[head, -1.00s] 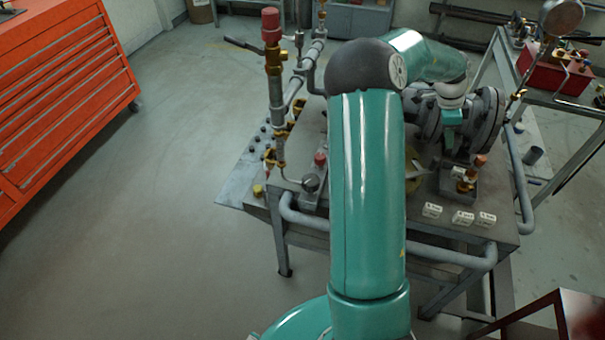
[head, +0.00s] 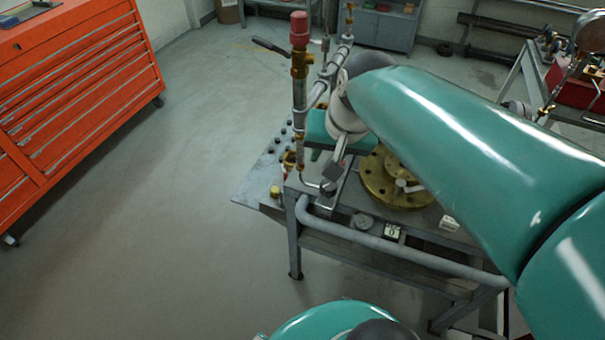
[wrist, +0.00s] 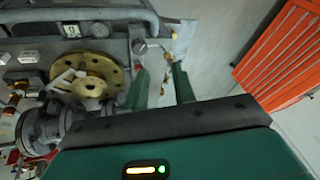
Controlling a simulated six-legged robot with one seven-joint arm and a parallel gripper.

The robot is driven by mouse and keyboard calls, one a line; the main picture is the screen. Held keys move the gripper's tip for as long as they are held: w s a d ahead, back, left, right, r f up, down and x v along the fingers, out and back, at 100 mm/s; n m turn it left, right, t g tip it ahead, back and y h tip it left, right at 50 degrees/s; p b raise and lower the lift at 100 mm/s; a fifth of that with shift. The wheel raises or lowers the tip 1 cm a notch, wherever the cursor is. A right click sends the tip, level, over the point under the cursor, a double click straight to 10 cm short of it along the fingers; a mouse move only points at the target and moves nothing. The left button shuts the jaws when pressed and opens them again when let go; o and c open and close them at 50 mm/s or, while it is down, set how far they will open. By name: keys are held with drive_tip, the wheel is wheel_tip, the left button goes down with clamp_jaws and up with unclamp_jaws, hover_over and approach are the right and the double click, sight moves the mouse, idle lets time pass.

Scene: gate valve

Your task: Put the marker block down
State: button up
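Small white labelled blocks stand near the front edge of the steel bench: one with a dark mark (head: 393,231) and a paler one (head: 448,223), partly under my arm. In the wrist view, a white block (wrist: 28,57) and a marked block (wrist: 70,31) lie near the bench pipe. I cannot tell which is the marker block. My gripper (wrist: 161,72) has its two green fingers apart, with no block visible between them. In the head view it hangs over the bench's left part, beside the red-topped brass valve (head: 300,60), its fingertips hard to make out.
A brass flange (head: 378,187) lies on the bench, right of my gripper. A grey pipe rail (head: 380,243) runs along the bench front. An orange tool cabinet (head: 75,95) stands at left. The floor (head: 190,200) between them is clear.

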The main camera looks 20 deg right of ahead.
drive_tip(key=s+a+n+t, duration=0.1)
drive_tip(key=s+a+n, duration=0.4)
drive_tip(key=a, duration=0.1)
drive_tip(key=shift+s+a, duration=0.15)
drive_tip(key=shift+s, duration=0.25)
idle(0.7)
